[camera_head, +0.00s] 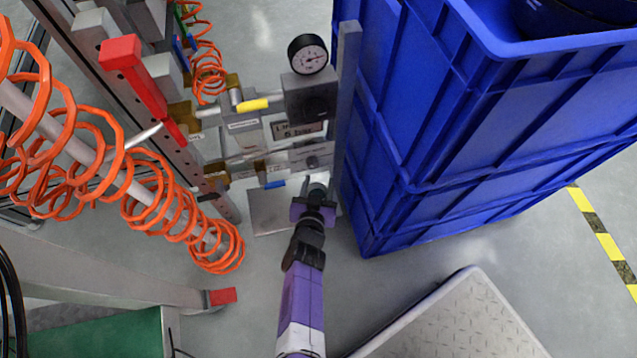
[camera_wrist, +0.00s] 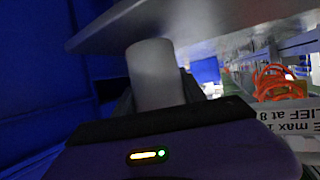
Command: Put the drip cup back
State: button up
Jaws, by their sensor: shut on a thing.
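My gripper (camera_head: 315,205) is at the lower end of the upright rack panel, beside the blue crates. It is shut on a plain grey cylinder, which I take for the drip cup. The cup (camera_wrist: 155,72) shows large in the wrist view, its far end close to a flat grey plate (camera_wrist: 150,22). I cannot tell whether cup and plate touch. In the head view the cup is mostly hidden by my gripper, and the fingertips are hard to make out in both views. A light grey plate (camera_head: 268,214) shows low down, left of my gripper.
Stacked blue crates (camera_head: 400,150) stand close on the right. A pressure gauge (camera_head: 308,54), valves and a yellow lever (camera_head: 252,105) are on the rack above. Orange coiled hoses (camera_head: 160,205) hang at left. A tread-plate platform (camera_head: 455,325) lies at lower right.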

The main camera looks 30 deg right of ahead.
jog(key=shift+f, duration=0.35)
jog(key=o, duration=1.6)
jog(key=shift+c, duration=0.2)
jog(key=p+v, duration=0.2)
jog(key=v, duration=0.4)
jog(key=shift+s+a+r+p, duration=0.15)
jog(key=shift+a+r+p, duration=0.1)
jog(key=shift+p, duration=0.15)
jog(key=shift+s+a+r, duration=0.1)
jog(key=shift+s+a, duration=0.2)
jog(key=shift+s, duration=0.2)
